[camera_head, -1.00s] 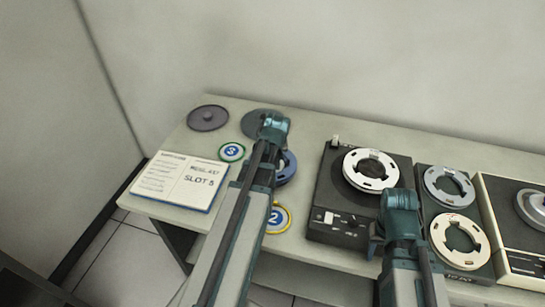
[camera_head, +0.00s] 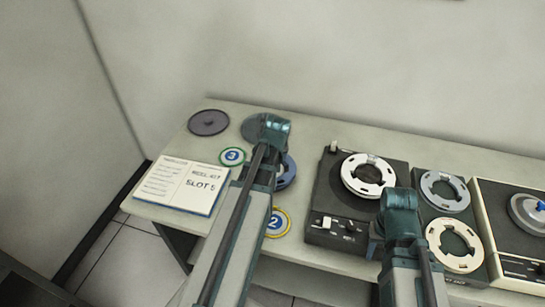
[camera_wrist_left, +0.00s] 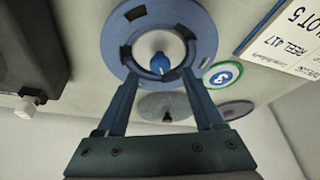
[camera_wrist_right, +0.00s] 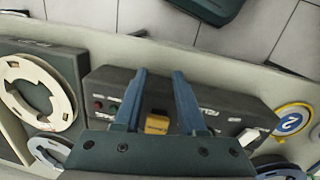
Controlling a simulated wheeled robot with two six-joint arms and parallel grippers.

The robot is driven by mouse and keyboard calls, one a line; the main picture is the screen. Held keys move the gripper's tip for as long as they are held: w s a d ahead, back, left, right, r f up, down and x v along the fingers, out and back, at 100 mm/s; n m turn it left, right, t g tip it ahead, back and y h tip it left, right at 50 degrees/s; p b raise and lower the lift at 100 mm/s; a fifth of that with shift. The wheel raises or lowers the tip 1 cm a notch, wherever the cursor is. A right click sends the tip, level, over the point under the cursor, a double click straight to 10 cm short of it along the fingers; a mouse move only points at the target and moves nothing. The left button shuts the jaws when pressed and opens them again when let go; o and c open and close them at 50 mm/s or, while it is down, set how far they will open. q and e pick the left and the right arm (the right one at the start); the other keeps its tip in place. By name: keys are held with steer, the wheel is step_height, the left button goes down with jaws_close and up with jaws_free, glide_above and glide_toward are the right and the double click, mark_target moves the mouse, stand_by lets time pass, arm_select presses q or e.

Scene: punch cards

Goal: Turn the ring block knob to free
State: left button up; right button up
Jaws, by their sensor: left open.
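In the left wrist view a blue-grey ring (camera_wrist_left: 190,17) surrounds a white hub with a small blue knob (camera_wrist_left: 160,62) on it. My left gripper (camera_wrist_left: 160,80) is open, its fingertips apart at the ring's near edge. In the head view the ring (camera_head: 287,170) is partly hidden behind my left arm. My right gripper (camera_wrist_right: 159,74) is open and empty over the front controls of a black tape deck (camera_wrist_right: 240,108), with a small yellow control (camera_wrist_right: 157,125) between its fingers. No label shows which knob is the ring block knob.
The black deck (camera_head: 326,205) carries a white reel (camera_head: 350,184). More reels and a cream-edged deck (camera_head: 488,245) stand to the right. A card marked SLOT 5 (camera_head: 183,185), grey discs (camera_head: 208,122) and numbered round tags lie at the left.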

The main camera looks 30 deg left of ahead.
arm_select(q)
steer(key=p+v, duration=0.8)
steer(key=v, duration=0.2)
steer(key=shift+r+p, duration=0.2)
steer(key=shift+p, duration=0.1)
steer(key=s+d+m+g, duration=0.1)
steer(key=s+d+m, duration=0.2)
steer(key=d, duration=0.6)
steer(key=s+d+f+m+g+h, duration=0.1)
steer(key=s+d+m, duration=0.3)
steer(key=d, duration=0.5)
steer(key=s+d+m+g, duration=0.2)
steer(key=s+d+m, duration=0.2)
steer(key=d, duration=0.4)
steer(key=shift+s+d+f, duration=0.35)
steer(key=shift+s+d, duration=0.05)
steer(key=shift+s, duration=0.35)
